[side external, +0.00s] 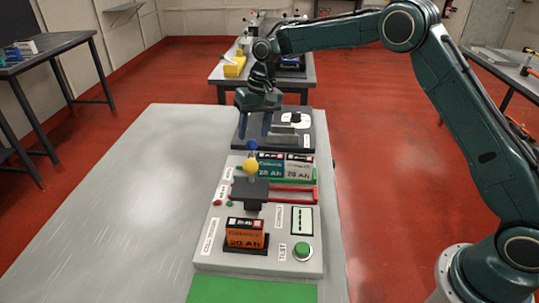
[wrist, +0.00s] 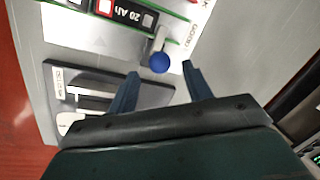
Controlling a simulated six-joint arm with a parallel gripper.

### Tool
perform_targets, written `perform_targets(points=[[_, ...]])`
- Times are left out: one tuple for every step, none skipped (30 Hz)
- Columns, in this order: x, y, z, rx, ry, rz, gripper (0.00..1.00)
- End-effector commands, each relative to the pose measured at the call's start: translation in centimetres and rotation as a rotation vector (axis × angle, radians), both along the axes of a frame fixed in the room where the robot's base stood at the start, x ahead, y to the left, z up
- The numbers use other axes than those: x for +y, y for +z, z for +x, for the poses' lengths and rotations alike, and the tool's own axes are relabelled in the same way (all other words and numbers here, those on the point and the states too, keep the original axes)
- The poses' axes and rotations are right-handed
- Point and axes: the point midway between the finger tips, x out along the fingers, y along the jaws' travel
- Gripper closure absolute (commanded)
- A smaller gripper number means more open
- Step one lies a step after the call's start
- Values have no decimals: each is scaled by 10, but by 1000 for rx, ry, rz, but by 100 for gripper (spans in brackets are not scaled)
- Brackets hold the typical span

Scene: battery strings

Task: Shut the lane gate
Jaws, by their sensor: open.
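A blue ball knob (side external: 251,145) tops a short handle at the far end of the white battery panel (side external: 212,248), by the green-railed lane. In the wrist view the blue knob (wrist: 159,62) sits on a grey stem beside the green rail, near a label reading GOOD. Which part is the gate is not clear to me. My gripper (side external: 254,134) is open, fingers pointing down, just above and beyond the knob. In the wrist view my gripper (wrist: 161,71) has its fingertips either side of the knob, with visible gaps; nothing is held.
A yellow ball knob (side external: 251,165) stands nearer, by a dark block (side external: 250,190). Green and white batteries (side external: 270,166) lie in the lane. An orange battery (side external: 245,233) sits in a front holder. The table's left side is clear.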

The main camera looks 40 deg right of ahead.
Motion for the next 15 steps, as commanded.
perform_targets(points=[[1,-7,0,2,1,-1,50],[2,-11,0,2,1,-1,50],[3,-15,0,2,0,0,50],[4,-18,1,1,0,0,50],[4,-20,1,1,-1,0,50],[4,-23,1,1,-1,-1,50],[5,-25,1,1,-1,-1,50],[5,-27,1,1,0,-1,50],[5,-29,1,1,0,0,50],[6,-30,1,0,0,0,50],[6,-31,1,0,0,0,50],[6,-31,1,0,0,0,50],[6,-32,1,0,1,0,50],[6,-32,1,0,1,0,50],[6,-32,1,-1,0,0,50]])
